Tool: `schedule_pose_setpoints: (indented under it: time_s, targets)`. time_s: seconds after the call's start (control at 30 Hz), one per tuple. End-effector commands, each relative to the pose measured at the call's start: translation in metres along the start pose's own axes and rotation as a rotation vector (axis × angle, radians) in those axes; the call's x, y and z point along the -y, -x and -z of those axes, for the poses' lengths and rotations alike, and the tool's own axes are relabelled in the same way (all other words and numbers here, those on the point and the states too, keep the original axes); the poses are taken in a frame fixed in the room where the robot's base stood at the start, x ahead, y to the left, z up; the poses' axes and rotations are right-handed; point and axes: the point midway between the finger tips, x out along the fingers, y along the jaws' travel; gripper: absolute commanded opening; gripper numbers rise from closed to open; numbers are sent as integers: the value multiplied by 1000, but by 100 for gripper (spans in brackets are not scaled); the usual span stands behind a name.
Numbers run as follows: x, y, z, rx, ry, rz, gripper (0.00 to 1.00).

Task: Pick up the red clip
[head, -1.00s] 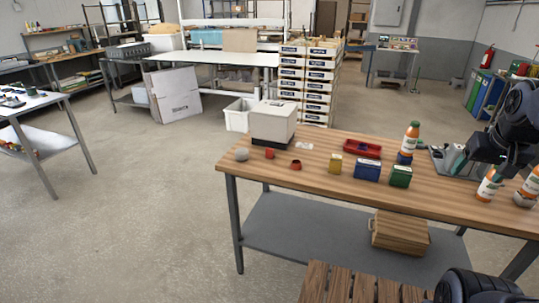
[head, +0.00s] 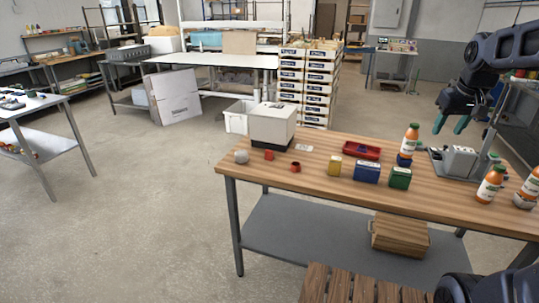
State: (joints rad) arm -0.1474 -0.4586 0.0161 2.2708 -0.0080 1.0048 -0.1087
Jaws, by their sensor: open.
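Two small red pieces lie on the left part of the wooden table: a red block-like piece (head: 269,155) and a red ring-like piece (head: 295,166). Either could be the red clip; they are too small to tell. My gripper (head: 450,124) is at the right, above the back of the table. Its two teal fingertips are apart with nothing between them. It is well to the right of both red pieces and higher than them.
On the table (head: 275,185) stand a white box (head: 272,124), grey ball (head: 241,156), yellow block (head: 334,166), blue box (head: 367,171), green box (head: 400,178), red tray (head: 372,155), orange bottles (head: 411,138) and a grey device (head: 459,162). The table's front left is clear.

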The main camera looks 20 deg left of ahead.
Motion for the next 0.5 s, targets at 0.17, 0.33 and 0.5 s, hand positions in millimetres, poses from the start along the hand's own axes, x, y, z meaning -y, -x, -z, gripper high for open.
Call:
schedule_pose_setpoints:
  time_s: [0.17,0.33,0.5]
  targets:
    - [22,-7,59,30,110,22,45]
    - [48,-18,112,55,211,41,45]
    - [80,-35,161,79,314,61,45]
